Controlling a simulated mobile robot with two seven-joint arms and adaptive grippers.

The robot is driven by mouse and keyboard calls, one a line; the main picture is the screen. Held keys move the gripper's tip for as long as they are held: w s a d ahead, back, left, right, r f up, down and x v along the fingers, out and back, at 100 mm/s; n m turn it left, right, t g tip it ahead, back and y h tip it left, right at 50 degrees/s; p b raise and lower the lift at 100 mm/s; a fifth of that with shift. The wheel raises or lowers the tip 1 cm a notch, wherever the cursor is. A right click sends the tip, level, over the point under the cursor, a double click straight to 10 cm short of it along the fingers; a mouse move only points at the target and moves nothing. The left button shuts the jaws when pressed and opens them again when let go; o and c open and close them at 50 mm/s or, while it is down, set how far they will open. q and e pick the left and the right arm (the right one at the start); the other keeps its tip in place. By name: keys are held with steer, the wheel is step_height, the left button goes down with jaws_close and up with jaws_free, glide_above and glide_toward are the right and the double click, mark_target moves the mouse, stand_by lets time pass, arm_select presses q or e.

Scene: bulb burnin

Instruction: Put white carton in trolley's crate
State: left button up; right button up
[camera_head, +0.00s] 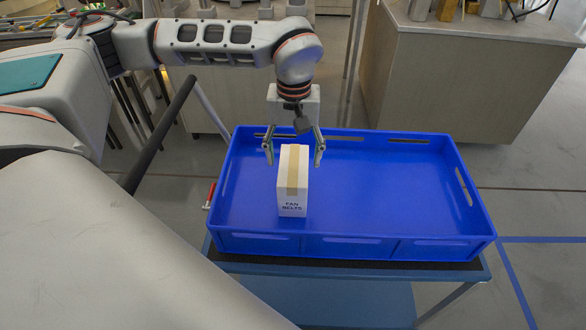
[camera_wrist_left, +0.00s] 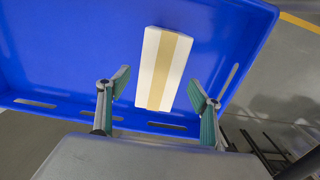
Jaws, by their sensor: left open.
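The white carton (camera_head: 292,182), with a tan tape strip and the words "FAN BELTS", stands upright inside the blue crate (camera_head: 440,245), toward its left side. The crate sits on the trolley (camera_head: 340,285). My left gripper (camera_head: 294,160) is open, with its fingers apart above and behind the carton's top in the head view. In the left wrist view the carton (camera_wrist_left: 163,68) shows beyond the gap between the open fingertips (camera_wrist_left: 160,90), with no visible contact. The blue crate (camera_wrist_left: 90,40) also fills much of that view. My right gripper is not in view.
The rest of the crate floor to the right of the carton is empty. A wooden cabinet (camera_head: 455,80) stands behind the trolley at the right. A dark bar (camera_head: 160,132) slants at the left, and a red piece (camera_head: 209,196) sits by the crate's left side.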

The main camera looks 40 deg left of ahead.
arm_select(q)
steer(key=shift+r, duration=1.8)
steer(key=shift+d, duration=0.1)
